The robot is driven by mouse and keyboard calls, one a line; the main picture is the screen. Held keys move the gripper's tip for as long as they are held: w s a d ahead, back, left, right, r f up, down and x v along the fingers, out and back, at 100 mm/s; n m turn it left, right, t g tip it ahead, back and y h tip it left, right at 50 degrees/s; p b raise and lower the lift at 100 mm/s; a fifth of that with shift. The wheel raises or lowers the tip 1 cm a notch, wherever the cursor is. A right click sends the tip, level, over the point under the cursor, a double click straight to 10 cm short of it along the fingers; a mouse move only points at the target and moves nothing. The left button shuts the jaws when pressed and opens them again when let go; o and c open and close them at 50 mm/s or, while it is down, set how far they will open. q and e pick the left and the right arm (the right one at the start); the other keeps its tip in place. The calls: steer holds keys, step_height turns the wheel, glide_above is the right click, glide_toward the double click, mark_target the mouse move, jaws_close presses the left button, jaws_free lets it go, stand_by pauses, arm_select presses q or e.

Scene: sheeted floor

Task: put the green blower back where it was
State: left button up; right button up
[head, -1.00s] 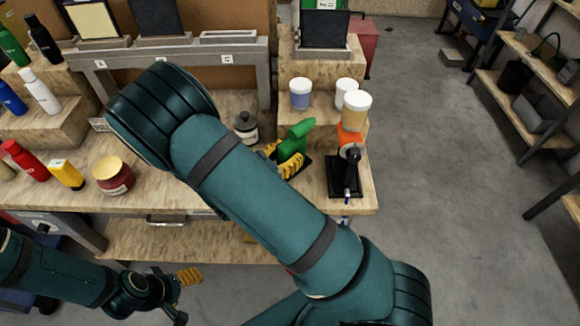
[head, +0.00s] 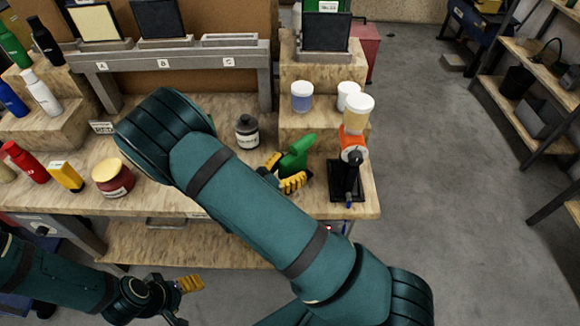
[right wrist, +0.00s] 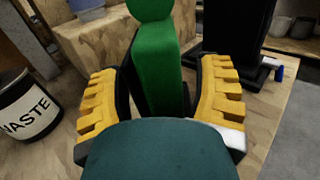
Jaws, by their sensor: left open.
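The green blower (head: 298,155) is over the right part of the wooden workbench (head: 225,165), tilted in the head view. My right gripper (head: 282,172) has its yellow-padded fingers on either side of it. In the right wrist view the green body (right wrist: 158,65) stands between the two fingers (right wrist: 160,100), which look closed on it. Its lower end is hidden by my wrist, so I cannot tell whether it touches the bench. My left gripper (head: 178,300) is open and empty, low at the left in front of the bench.
White-lidded jars (head: 302,97) sit on a raised step behind. My right forearm crosses the bench front.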

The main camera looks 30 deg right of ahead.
steer(key=shift+a+r, duration=0.1)
steer(key=shift+r, duration=0.1)
steer(key=v, duration=1.2)
steer(key=shift+f+p, duration=0.15)
steer(key=shift+p, duration=0.2)
